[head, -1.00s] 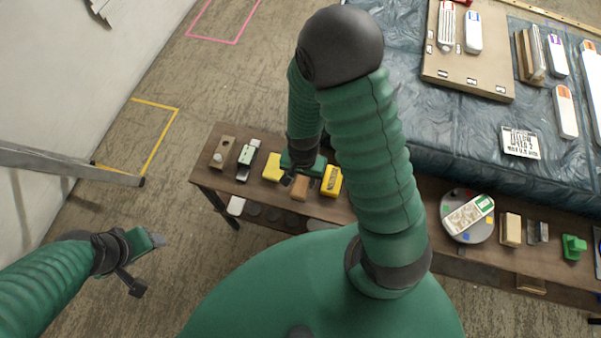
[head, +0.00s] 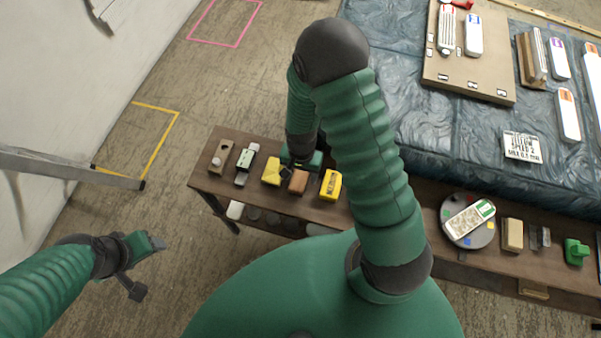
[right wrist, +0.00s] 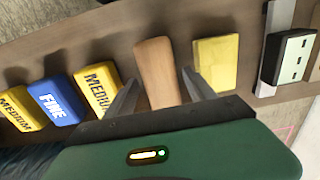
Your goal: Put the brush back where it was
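A plain brown wooden-looking block (head: 298,181), perhaps the brush's back, is in the row on the narrow wooden bench. It also shows in the right wrist view (right wrist: 156,68); no bristles are visible. My right gripper (head: 302,163) is over the block's far end. In the wrist view its two fingers (right wrist: 160,85) stand apart on either side of the block, with slim gaps. The block's underside is hidden, so I cannot tell whether it rests fully on the bench. My left gripper (head: 148,265) is open and empty above the floor at the left.
A plain yellow block (head: 271,171) and a yellow MEDIUM block (head: 331,185) flank the brown block closely. A blue FINE block (right wrist: 53,100) stands farther along. A green-and-white tool (head: 245,164) and a round disc (head: 468,222) share the bench (head: 233,189).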

